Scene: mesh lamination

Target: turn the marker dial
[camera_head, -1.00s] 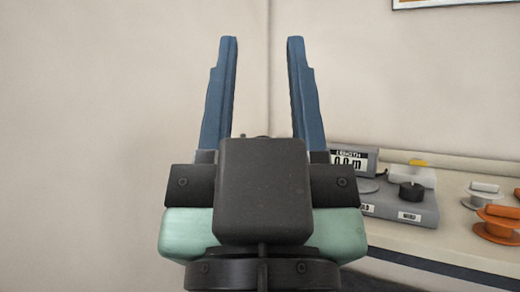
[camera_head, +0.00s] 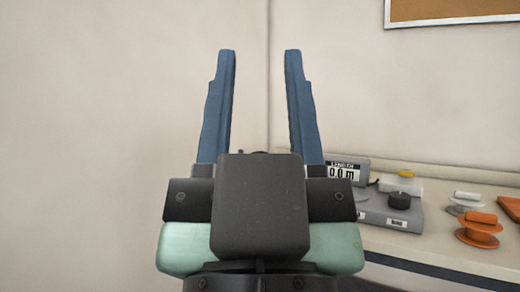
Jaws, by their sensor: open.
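My gripper (camera_head: 260,55) is open and empty, its two blue fingers pointing up and apart in front of the bare wall. At the right, on a counter, sits a grey device (camera_head: 385,213) with a tilted display (camera_head: 343,172) marked "LENGTH" and reading 0.0 m. A round black knob (camera_head: 400,199) stands on top of the device, near its right end; it may be the marker dial, but I cannot tell. Small labels on the front face are too small to read surely. My gripper's body hides the left part of the device. The gripper is left of the knob and not touching it.
The counter (camera_head: 440,250) runs along the wall at the right. An orange spool (camera_head: 479,230) and a grey-white spool (camera_head: 466,202) stand right of the device. An orange piece (camera_head: 511,207) is cut off at the right edge. A framed board (camera_head: 450,10) hangs above.

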